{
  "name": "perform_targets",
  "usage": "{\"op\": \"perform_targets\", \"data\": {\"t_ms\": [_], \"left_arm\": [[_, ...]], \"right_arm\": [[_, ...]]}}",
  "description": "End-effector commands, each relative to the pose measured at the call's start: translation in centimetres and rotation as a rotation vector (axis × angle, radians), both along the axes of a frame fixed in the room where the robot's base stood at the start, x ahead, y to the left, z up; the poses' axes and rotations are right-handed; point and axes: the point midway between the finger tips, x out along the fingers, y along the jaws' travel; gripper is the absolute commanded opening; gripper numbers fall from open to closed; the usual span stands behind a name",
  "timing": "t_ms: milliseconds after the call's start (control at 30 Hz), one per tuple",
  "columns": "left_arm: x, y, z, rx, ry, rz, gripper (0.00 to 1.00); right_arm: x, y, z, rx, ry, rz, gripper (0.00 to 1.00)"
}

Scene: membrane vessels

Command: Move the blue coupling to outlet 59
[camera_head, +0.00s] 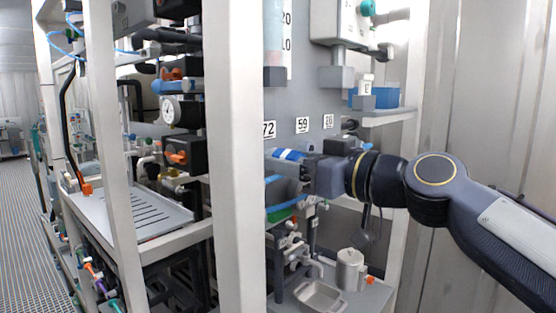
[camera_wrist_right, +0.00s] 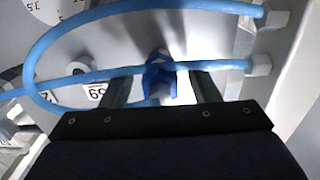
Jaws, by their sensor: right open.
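My right gripper (camera_wrist_right: 163,88) is open, with a finger on each side of the coupling and gaps visible. In the head view my right gripper (camera_head: 288,170) reaches in from the right, below the number plates. The plate marked 59 (camera_head: 302,125) is on the grey panel, between 72 and another plate. It also shows turned over in the right wrist view (camera_wrist_right: 97,91). Outlet 59 itself I cannot make out clearly. My left gripper is not in view.
Blue hoses (camera_wrist_right: 90,78) loop across the right wrist view, close to the fingers. A white frame post (camera_head: 235,160) stands left of my right gripper. A metal jug (camera_head: 351,270) and a tray (camera_head: 318,297) sit below it. A blue bin (camera_head: 385,97) is on a shelf above.

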Motion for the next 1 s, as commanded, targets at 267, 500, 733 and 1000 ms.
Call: {"op": "perform_targets", "data": {"t_ms": [267,500,733,1000], "left_arm": [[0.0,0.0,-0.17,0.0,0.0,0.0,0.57],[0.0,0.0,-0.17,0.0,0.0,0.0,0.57],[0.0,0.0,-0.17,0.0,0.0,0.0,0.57],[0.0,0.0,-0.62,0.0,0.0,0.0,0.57]], "right_arm": [[0.0,0.03,-0.01,0.0,0.0,0.001,0.55],[-0.01,0.02,-0.03,-0.001,0.001,0.001,0.27],[0.0,0.01,-0.03,-0.001,0.001,0.0,0.0],[-0.36,-0.51,-0.12,-0.001,-0.001,0.0,0.0]]}}
